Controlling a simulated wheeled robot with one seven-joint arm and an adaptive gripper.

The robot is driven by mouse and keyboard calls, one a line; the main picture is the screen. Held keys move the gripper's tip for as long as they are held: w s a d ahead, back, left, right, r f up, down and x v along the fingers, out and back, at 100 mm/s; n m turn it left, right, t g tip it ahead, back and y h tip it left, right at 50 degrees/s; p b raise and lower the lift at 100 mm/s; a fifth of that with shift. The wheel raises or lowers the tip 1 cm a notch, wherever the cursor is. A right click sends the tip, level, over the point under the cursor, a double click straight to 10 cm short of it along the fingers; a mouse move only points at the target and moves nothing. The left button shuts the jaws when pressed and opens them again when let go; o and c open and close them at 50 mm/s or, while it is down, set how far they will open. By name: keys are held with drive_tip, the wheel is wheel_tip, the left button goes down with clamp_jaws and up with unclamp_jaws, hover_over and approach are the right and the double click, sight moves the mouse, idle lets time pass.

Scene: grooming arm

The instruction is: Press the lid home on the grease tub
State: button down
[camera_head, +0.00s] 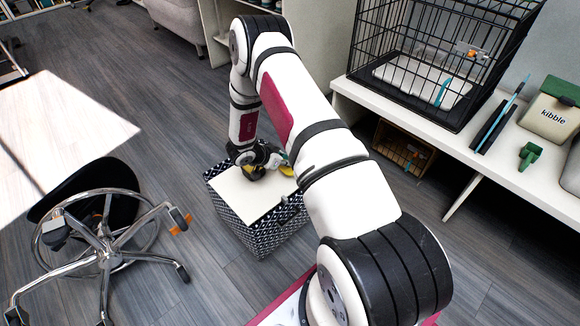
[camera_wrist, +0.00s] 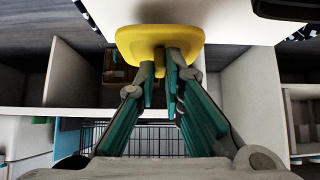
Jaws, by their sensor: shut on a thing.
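A yellow piece (camera_wrist: 160,40), which looks like the lid, is at the tips of my gripper (camera_wrist: 163,68) in the wrist view. The teal-padded fingers are closed on its small stem. It is in front of a white top; I cannot tell whether it touches anything. In the head view my gripper (camera_head: 258,160) is low over the white top (camera_head: 240,196) of a patterned box. Some yellow (camera_head: 287,170) shows just right of my gripper at the top's edge. I cannot make out the grease tub for certain; my gripper covers part of that spot.
A bench at right holds a wire cage (camera_head: 440,65), a kibble bin (camera_head: 551,110) and a green item (camera_head: 530,155). A chair with a chrome base (camera_head: 105,258) is at lower left. Grey floor (camera_head: 130,95) is free left of the box.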

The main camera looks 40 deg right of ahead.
sight(285, 168)
drive_tip(key=shift+r+p, duration=1.1)
drive_tip(key=shift+r, duration=0.4)
